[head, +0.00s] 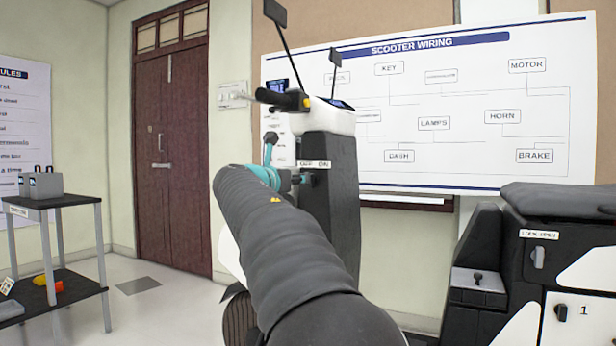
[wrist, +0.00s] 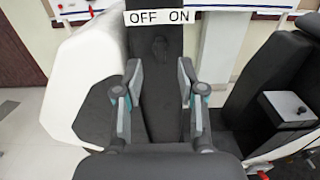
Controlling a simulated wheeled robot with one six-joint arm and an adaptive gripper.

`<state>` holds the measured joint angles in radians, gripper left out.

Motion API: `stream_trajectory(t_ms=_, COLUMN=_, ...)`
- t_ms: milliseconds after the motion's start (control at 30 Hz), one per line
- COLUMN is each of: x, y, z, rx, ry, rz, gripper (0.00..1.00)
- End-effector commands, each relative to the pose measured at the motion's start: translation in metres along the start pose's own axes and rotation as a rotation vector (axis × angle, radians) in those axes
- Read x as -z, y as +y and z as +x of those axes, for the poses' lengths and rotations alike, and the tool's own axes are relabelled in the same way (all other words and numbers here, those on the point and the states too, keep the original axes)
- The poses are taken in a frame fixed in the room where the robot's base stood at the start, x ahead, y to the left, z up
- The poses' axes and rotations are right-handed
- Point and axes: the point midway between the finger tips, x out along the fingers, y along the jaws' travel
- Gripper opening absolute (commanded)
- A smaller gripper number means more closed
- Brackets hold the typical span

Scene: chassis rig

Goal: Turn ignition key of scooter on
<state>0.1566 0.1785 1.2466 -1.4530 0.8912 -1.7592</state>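The scooter (head: 330,215) stands upright in the middle of the head view, with a dark front column. An OFF/ON label (wrist: 160,16) is on the column; it also shows in the head view (head: 314,164). A small dark key (wrist: 160,47) sits just below the label, between OFF and ON; its exact angle is too dark to tell. My gripper (wrist: 159,72) is open and empty, with one finger on each side of the key's line and the key beyond the tips. In the head view my gripper (head: 291,180) is close to the column, partly hidden by my arm.
A black seat unit (head: 560,250) with a LOCK/OPEN label and a small knob (head: 478,277) stands at the right. A shelf cart (head: 50,200) is at the left. A wiring board (head: 430,110) hangs behind. Floor is clear between cart and scooter.

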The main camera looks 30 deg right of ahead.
Motion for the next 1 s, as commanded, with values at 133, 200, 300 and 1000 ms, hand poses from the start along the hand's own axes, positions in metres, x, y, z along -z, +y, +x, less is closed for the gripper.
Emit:
stream_trajectory(t_ms=133, x=0.000, y=-0.001, z=0.030, rx=0.004, ry=0.001, rz=0.000, gripper=0.40)
stream_trajectory(t_ms=200, x=0.000, y=0.000, z=0.042, rx=0.002, ry=0.001, rz=0.001, gripper=0.40)
stream_trajectory(t_ms=300, x=-0.001, y=-0.001, z=0.057, rx=0.002, ry=0.000, rz=0.000, gripper=0.40)
stream_trajectory(t_ms=1000, x=0.000, y=0.000, z=0.080, rx=-0.001, ry=0.001, rz=0.002, gripper=0.10)
